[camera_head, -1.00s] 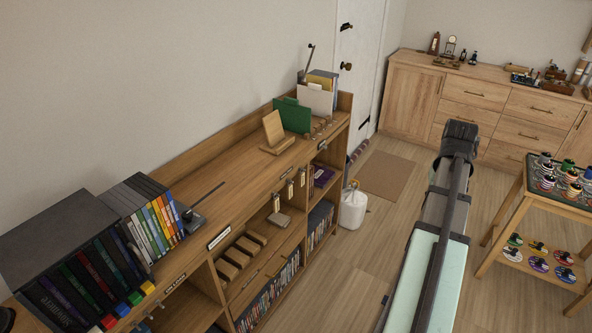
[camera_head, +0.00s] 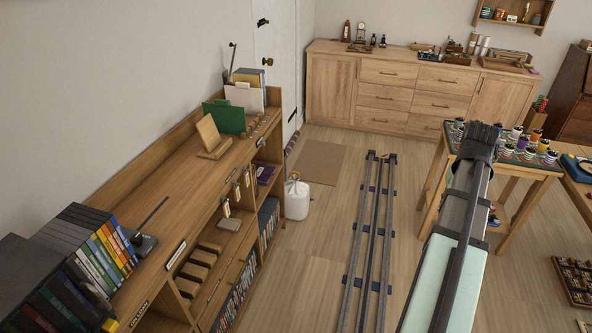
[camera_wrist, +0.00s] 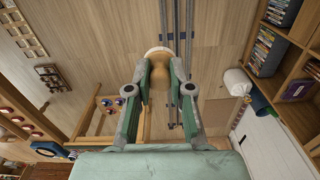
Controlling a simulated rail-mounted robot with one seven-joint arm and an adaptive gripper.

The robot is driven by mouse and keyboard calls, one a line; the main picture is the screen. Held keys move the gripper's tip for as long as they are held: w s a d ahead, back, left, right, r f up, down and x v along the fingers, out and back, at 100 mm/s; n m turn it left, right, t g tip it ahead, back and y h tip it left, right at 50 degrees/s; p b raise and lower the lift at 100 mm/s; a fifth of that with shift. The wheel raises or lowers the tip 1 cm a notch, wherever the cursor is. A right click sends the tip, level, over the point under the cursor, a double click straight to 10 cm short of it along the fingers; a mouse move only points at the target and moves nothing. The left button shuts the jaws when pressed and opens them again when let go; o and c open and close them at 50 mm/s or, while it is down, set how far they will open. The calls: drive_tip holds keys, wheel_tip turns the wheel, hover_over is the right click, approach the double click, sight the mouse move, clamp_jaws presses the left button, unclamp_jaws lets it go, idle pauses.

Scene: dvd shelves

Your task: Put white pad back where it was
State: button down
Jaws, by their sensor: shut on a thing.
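My gripper (camera_wrist: 160,75) shows in the wrist view with its green fingers closed on a rounded tan piece with a whitish rim (camera_wrist: 158,51). This looks like the white pad with a tan handle, held in the air above the wood floor. Its underside is hidden from the wrist camera. In the head view my arm reaches forward on the right, and the fingers and the held piece cannot be made out there.
A small wooden table (camera_head: 497,168) with several bottles on a dark top stands right of my arm. The long DVD shelf (camera_head: 150,225) runs along the left, with a white jug (camera_head: 297,200) at its far end. A drawer cabinet (camera_head: 412,90) stands at the back.

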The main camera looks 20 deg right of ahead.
drive_tip(key=w+a+r+n+b, duration=0.1)
drive_tip(key=w+a+r+n, duration=0.15)
drive_tip(key=w+a, duration=1.1)
drive_tip(key=w+a+r+n+b, duration=0.1)
drive_tip(key=w+a+n, duration=0.3)
drive_tip(key=w+a, duration=0.9)
drive_tip(key=w+a+r+n+b, duration=0.1)
drive_tip(key=w+a+r, duration=0.35)
drive_tip(key=a, duration=0.95)
drive_tip(key=w+a+r+n, duration=0.1)
drive_tip(key=w+a+r, duration=0.1)
drive_tip(key=w+a, duration=0.85)
drive_tip(key=w+a+r+n+b, duration=0.1)
drive_tip(key=w+a+r, duration=0.25)
drive_tip(key=a, duration=1.35)
drive_tip(key=f+p, duration=0.2)
drive_tip(key=f, duration=0.8)
drive_tip(key=f+p, duration=0.2)
drive_tip(key=f, duration=0.7)
drive_tip(key=shift+d+f, duration=0.2)
drive_tip(key=shift+f, duration=0.2)
drive_tip(key=shift+f, duration=0.2)
drive_tip(key=c, duration=1)
unclamp_jaws()
drive_tip(key=shift+c, duration=0.2)
